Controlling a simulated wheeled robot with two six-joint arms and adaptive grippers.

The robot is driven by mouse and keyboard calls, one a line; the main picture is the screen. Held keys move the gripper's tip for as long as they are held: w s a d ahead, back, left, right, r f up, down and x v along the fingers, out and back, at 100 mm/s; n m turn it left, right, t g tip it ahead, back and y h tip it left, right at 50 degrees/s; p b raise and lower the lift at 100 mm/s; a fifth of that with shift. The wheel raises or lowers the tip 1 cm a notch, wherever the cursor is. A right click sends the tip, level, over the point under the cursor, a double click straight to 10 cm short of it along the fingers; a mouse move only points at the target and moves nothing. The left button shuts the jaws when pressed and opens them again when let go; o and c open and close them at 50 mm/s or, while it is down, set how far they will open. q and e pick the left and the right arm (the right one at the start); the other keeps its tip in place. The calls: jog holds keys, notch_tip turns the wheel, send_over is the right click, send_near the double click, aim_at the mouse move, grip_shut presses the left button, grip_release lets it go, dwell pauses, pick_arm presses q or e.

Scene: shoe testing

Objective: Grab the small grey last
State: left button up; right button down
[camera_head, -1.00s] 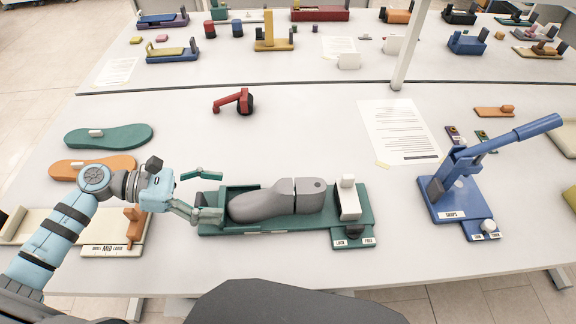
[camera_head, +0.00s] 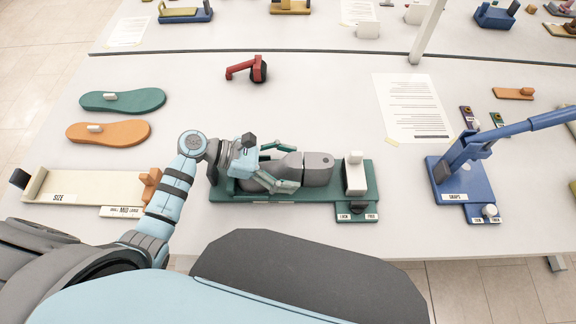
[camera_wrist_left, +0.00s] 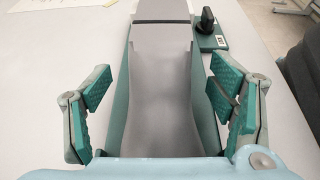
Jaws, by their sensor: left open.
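My left gripper (camera_head: 287,166) is open, with one finger on each side of the last. My right gripper is not in view.
A white block (camera_head: 355,178) and a black lock knob (camera_head: 358,208) sit at the fixture's right end. A blue lever press (camera_head: 460,178) stands further right. A cream size gauge (camera_head: 90,187) lies at left, below orange (camera_head: 120,133) and green (camera_head: 135,99) insoles.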

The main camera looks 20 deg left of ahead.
pick_arm(q)
jog(key=shift+s+d, duration=0.1)
jog(key=shift+s, duration=0.05)
jog(key=c, duration=1.6)
